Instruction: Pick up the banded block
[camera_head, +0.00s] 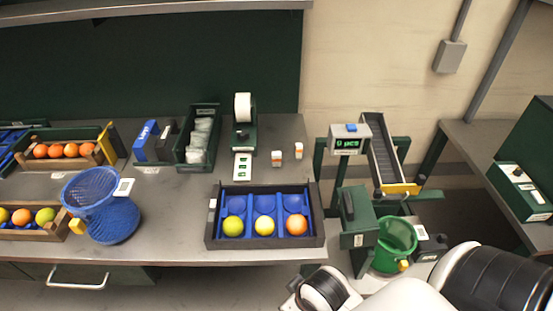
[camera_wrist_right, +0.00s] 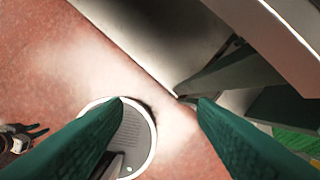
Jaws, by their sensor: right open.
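Two small white and orange pieces stand on the grey table behind the tray in the head view, a left one (camera_head: 277,158) and a right one (camera_head: 298,150). They are too small for me to tell which is the banded block. My right gripper (camera_wrist_right: 160,102) shows in the right wrist view as two green fingers, apart and with nothing between them. It is over the reddish floor, away from both pieces. In the head view my right arm is at the lower right and its fingers cannot be made out. My left gripper is not in view.
A dark tray (camera_head: 213,232) with blue compartments holds three fruits at the table's front. A blue basket (camera_head: 115,222) and fruit crates stand left. A chute (camera_head: 384,155) and green bucket (camera_head: 389,262) are right of the table.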

